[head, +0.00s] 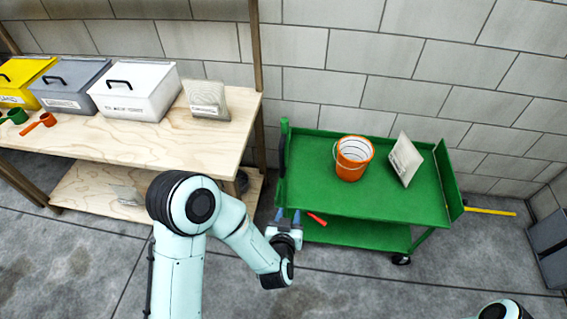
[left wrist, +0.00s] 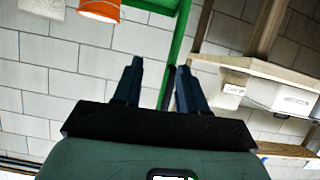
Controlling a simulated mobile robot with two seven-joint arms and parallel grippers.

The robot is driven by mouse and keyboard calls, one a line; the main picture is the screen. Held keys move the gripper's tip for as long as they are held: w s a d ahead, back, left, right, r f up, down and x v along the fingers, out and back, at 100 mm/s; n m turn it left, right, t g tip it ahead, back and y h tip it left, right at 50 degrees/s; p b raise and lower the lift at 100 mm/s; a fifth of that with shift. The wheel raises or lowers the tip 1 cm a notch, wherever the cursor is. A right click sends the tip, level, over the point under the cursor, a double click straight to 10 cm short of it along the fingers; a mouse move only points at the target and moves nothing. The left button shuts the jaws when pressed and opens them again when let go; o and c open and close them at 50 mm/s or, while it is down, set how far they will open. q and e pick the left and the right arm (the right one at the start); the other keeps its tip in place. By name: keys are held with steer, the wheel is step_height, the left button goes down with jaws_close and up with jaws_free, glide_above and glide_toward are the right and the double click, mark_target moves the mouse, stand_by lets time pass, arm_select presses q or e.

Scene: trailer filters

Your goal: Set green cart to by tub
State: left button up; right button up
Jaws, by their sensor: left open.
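The green cart (head: 320,195) stands against the block wall, right of the wooden workbench. It has two shelves, a black handle (head: 282,156) at its left end and dark casters. My left gripper (head: 287,214) is open and empty at the cart's front left corner, below the handle. In the left wrist view, the open fingers (left wrist: 158,85) point toward the cart's green edge (left wrist: 178,50), with a dark bar showing between them; contact cannot be told. A grey tub-like bin (head: 551,240) stands at the far right, partly cut off. My right gripper is out of view.
An orange bucket (head: 353,158) and a pale filter packet (head: 405,159) stand on the cart. The workbench (head: 150,142) holds lidded bins and scoops. A yellow strip (head: 491,211) lies on the floor right of the cart. Floor between cart and grey bin is mostly clear.

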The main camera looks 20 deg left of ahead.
mark_target(282, 155)
arm_select(q)
step_height(282, 155, up, 12)
steer(key=a+n+t+y+b, duration=0.2)
steer(key=t+y, duration=0.1)
steer(key=y, duration=0.2)
steer(key=x, duration=0.4)
steer(key=p+x, duration=0.1)
steer(key=x, duration=0.8)
steer(key=shift+w+d+p, duration=0.15)
steer(key=shift+w+p, duration=0.15)
steer(key=shift+w, duration=0.1)
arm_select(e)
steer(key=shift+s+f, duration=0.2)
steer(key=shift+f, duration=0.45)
arm_select(q)
steer(key=shift+c, duration=0.3)
jaws_close()
